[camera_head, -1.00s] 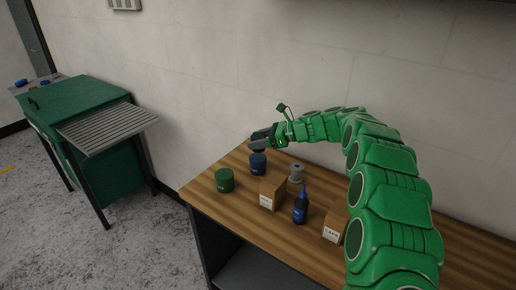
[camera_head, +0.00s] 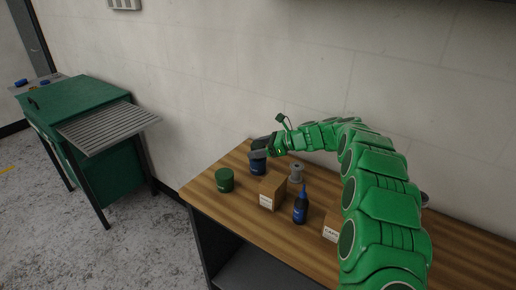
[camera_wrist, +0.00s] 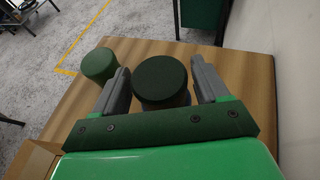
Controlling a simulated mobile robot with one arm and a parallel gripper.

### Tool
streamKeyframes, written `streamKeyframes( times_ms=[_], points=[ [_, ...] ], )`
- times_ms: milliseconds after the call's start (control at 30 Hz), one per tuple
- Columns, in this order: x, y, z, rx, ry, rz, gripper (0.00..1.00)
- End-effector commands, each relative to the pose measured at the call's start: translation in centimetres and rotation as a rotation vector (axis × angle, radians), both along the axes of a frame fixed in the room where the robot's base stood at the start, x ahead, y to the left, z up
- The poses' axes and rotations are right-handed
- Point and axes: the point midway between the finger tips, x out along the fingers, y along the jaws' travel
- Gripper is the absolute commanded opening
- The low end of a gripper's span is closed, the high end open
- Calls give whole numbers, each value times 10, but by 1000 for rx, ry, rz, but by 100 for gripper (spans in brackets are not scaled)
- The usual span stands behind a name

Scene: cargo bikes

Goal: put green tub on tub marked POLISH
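The green tub (camera_head: 225,180) stands upright on the wooden bench near its left end. It also shows in the wrist view (camera_wrist: 99,65), outside my gripper, to the left of the left finger. A blue tub (camera_head: 258,168) stands behind and to the right of it; its label is too small to read. My gripper (camera_head: 260,148) is low over the blue tub. In the wrist view a dark-topped tub (camera_wrist: 160,80) sits between the open fingers of my gripper (camera_wrist: 162,82), with a gap on each side. No tub's marking can be read as POLISH.
A cardboard box (camera_head: 271,192), a grey spool (camera_head: 296,173), a dark blue bottle (camera_head: 300,206) and another labelled box (camera_head: 331,231) stand on the bench (camera_head: 210,196) to the right. A wall is close behind. The bench's front left is clear.

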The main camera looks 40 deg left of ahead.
Motion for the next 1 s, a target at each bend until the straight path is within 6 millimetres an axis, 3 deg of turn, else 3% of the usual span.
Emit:
streamKeyframes(
  times_ms=[67,467,1000],
  points=[
    [0,0,0,0,0,0,86],
    [2,-3,4,1,-1,-1,86],
    [34,-80,38,0,-1,-3,86]
  ],
)
